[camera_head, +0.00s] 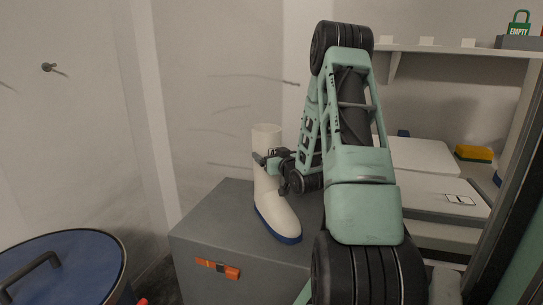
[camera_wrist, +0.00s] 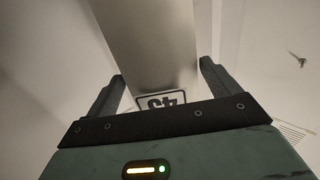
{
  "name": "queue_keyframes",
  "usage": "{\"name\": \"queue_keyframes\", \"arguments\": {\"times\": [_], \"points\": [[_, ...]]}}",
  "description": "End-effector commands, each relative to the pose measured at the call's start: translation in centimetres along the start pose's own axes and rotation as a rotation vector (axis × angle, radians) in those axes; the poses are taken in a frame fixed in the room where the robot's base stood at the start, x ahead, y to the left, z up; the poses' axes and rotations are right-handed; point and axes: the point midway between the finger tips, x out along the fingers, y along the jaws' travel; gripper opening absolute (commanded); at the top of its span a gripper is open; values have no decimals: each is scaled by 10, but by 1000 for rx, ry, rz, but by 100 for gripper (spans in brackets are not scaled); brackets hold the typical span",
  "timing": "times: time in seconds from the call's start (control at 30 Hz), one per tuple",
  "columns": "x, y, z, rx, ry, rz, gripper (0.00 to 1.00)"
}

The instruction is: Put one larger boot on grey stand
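A tall white boot (camera_head: 268,190) with a blue sole stands upright on the grey stand (camera_head: 205,225), its toe toward the front. My gripper (camera_head: 262,160) is at the upper part of its shaft, reaching in from the right. In the wrist view the boot shaft (camera_wrist: 155,50) lies between the two fingers of my gripper (camera_wrist: 162,75), with narrow gaps seen beside it, so the fingers look open around it. A label with an upside-down number, seemingly 43, shows on the shaft, partly hidden by the gripper body.
A blue round lid (camera_head: 85,260) with a dark handle is at the lower left. An orange latch (camera_head: 218,268) is on the stand's front. White boxes (camera_head: 440,190) and a yellow sponge-like block (camera_head: 473,153) are on the right. A shelf (camera_head: 450,48) runs above. My arm hides the stand's right side.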

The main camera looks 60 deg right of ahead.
Motion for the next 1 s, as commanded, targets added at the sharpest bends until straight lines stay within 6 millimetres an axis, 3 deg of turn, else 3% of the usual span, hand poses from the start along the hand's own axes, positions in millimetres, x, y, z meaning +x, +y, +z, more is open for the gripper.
{"name": "queue_keyframes", "arguments": {"times": [0.33, 0.7, 1.0], "points": [[0, 0, -5, 0, 0, 0, 100], [-58, 0, -2, 0, -2, 1, 100], [-76, 0, -3, 0, 0, 0, 100]]}}
